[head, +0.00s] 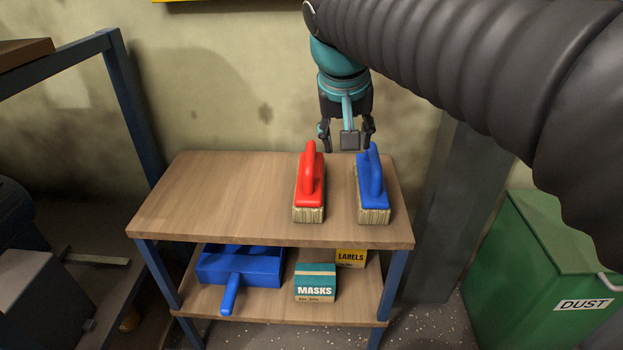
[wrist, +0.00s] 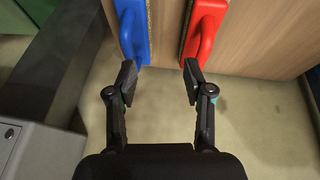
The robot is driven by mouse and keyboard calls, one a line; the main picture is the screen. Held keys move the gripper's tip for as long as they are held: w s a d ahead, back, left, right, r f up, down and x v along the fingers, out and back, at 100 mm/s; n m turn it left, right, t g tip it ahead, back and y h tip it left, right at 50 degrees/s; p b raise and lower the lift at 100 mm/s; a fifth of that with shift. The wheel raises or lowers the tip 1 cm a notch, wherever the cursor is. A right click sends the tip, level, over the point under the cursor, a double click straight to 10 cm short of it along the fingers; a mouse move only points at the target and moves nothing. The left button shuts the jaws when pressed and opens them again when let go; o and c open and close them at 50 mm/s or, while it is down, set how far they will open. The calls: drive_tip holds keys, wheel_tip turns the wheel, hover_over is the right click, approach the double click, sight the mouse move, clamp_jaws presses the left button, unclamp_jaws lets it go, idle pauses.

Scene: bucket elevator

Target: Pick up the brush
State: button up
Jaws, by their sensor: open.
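Two brushes stand bristles-down on the wooden shelf top, side by side with a gap between them. The red brush (head: 310,187) is on the left in the head view and the blue brush (head: 372,190) is on the right. In the wrist view the blue brush (wrist: 132,30) is at the upper left and the red brush (wrist: 204,32) at the upper right. My gripper (head: 347,148) is open and empty, at the back edge of the shelf top. In the wrist view its fingertips (wrist: 159,80) are apart, pointing towards the gap between the two brushes. I see no contact with either.
The shelf top (head: 205,195) is bare on its left half. A blue dustpan (head: 242,268), a MASKS box (head: 315,283) and a LABELS box (head: 351,258) sit on the lower shelf. A green DUST bin (head: 540,280) stands right. The wall (head: 225,90) is close behind.

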drive_tip(key=h, duration=0.1)
approach(309, 151)
wheel_tip(309, 151, up, 2)
drive_tip(key=x, duration=0.2)
drive_tip(key=b+x, duration=0.1)
drive_tip(key=x, duration=0.2)
drive_tip(key=b+x, duration=0.1)
drive_tip(key=x, duration=0.2)
drive_tip(key=shift+s+a+f, duration=0.1)
drive_tip(key=shift+s+a, duration=0.2)
drive_tip(key=shift+b+x, duration=0.55)
drive_tip(key=shift+x, duration=2.1)
drive_tip(key=shift+s+d, duration=0.15)
clamp_jaws()
